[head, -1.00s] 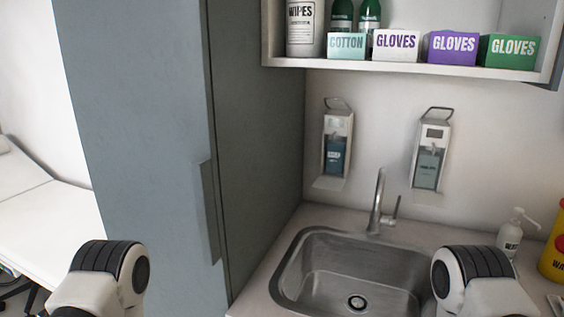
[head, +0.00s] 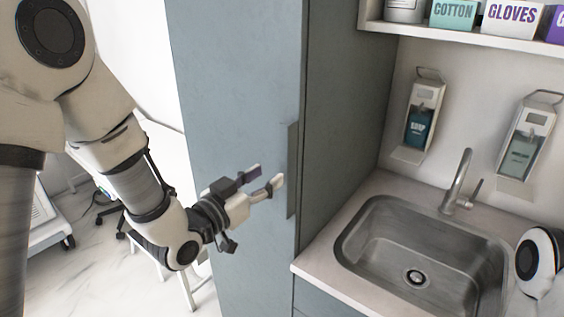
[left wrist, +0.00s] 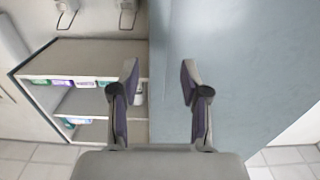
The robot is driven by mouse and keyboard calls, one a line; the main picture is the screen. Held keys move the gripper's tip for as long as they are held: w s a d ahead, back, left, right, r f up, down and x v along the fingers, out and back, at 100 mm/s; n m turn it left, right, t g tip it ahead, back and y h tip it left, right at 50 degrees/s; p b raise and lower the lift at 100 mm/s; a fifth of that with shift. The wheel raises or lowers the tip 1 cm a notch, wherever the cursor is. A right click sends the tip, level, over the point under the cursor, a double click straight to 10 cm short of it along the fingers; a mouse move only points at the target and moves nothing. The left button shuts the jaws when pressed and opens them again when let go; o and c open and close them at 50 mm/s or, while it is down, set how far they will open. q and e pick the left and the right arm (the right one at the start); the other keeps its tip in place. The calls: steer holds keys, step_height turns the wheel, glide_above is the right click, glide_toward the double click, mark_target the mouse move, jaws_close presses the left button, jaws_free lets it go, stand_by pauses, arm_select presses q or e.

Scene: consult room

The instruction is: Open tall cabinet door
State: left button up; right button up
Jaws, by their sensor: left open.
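The tall cabinet's blue-grey door (head: 235,85) is shut, in the middle of the head view. Its long vertical handle (head: 292,170) is on the door's right edge. My left gripper (head: 268,177) is open and empty, in front of the door, with its fingertips just left of the handle. I cannot tell how much gap is left in depth. In the left wrist view the open fingers (left wrist: 160,78) are spread before the cabinet front (left wrist: 240,60); I cannot make out the handle there. My right gripper is out of view; only part of my right arm shows at the right edge.
A counter (head: 318,262) with a steel sink (head: 425,250) and tap (head: 458,185) adjoins the cabinet on the right. Two wall dispensers (head: 420,120) and a shelf with boxes (head: 455,12) are above it. Left of the cabinet is floor (head: 110,255) with a wheeled item.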

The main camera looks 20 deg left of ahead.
mark_target(283, 167)
arm_select(q)
steer(key=p+x, duration=0.2)
steer(key=x, duration=0.3)
steer(key=shift+w+d, duration=0.15)
steer(key=shift+w, duration=0.1)
steer(key=shift+w+d, duration=0.2)
steer(key=shift+w, duration=0.2)
steer(key=shift+f, duration=0.1)
steer(key=shift+a, duration=0.1)
steer(key=c, duration=0.4)
jaws_close()
